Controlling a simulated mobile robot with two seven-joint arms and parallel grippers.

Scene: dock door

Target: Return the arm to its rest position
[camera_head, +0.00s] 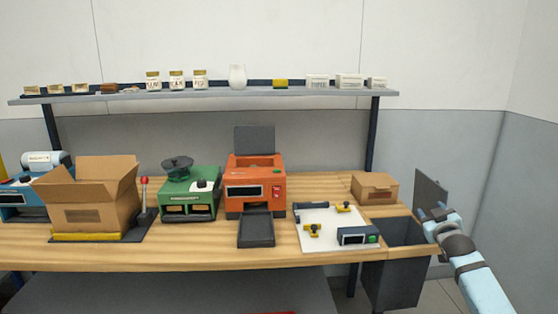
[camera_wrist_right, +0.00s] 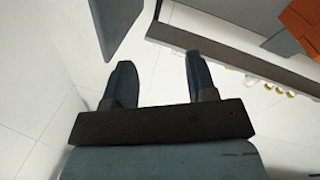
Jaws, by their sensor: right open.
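My right arm comes in from the lower right in the head view. Its gripper (camera_head: 432,222) is near the dark bin at the right end of the workbench. In the right wrist view the gripper (camera_wrist_right: 160,80) has its two dark fingers apart with nothing between them. Past the fingers the wrist view shows pale tiled surface and, at the top, a dark panel and a grey ledge. My left gripper is not in view.
The dark bin (camera_head: 385,280) with its raised lid (camera_head: 430,192) stands right beside the arm. The workbench (camera_head: 330,262) holds an open carton (camera_head: 92,205), a green machine (camera_head: 190,196), an orange machine (camera_head: 255,185), a white board (camera_head: 312,240) and a small closed box (camera_head: 374,187).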

